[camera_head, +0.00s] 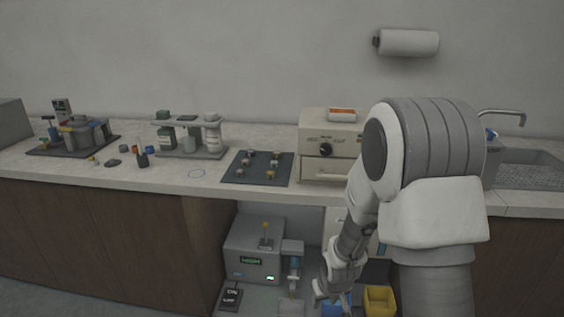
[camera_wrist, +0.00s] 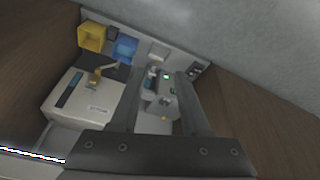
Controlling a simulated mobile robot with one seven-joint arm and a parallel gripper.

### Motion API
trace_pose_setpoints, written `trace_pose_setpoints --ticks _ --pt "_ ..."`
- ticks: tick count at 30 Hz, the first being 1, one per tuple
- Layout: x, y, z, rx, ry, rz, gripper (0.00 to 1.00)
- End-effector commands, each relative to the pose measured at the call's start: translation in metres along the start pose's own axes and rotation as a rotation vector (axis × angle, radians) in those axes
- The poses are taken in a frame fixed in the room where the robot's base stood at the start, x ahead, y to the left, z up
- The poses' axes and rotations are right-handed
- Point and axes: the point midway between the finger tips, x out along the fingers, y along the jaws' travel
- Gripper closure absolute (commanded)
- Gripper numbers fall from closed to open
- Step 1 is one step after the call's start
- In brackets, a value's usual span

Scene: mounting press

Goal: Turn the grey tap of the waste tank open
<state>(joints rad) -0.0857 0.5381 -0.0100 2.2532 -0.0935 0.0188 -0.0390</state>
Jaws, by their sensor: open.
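The waste tank appears to be the white box (camera_wrist: 85,112) with a dark blue strip on its face, at the left of the wrist view. On its edge is a brass-coloured fitting with a greyish lever, likely the tap (camera_wrist: 108,69); whether it is open or closed I cannot tell. My gripper (camera_wrist: 159,76) is open and empty, to the right of the tap in the wrist view. In the head view my gripper (camera_head: 333,297) is low in the under-counter recess.
A grey machine (camera_head: 254,244) with a green "HIGH" display stands left of my gripper. A yellow bin (camera_head: 380,301) and a blue bin (camera_head: 337,310) stand near it. Brown cabinet panels (camera_head: 150,240) bound the recess, and the countertop (camera_head: 215,187) is above.

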Motion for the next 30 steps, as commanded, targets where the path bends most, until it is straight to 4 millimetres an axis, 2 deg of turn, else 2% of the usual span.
trace_pose_setpoints --ticks 7,13,21,30 --pt "-0.081 0.011 -0.016 0.042 0.040 0.019 0.54" --pt "-0.150 0.017 -0.011 0.080 0.065 0.031 0.54" --pt "-0.234 0.019 0.015 0.128 0.099 0.039 0.54" --pt "-0.306 0.013 0.063 0.176 0.137 0.039 0.54"
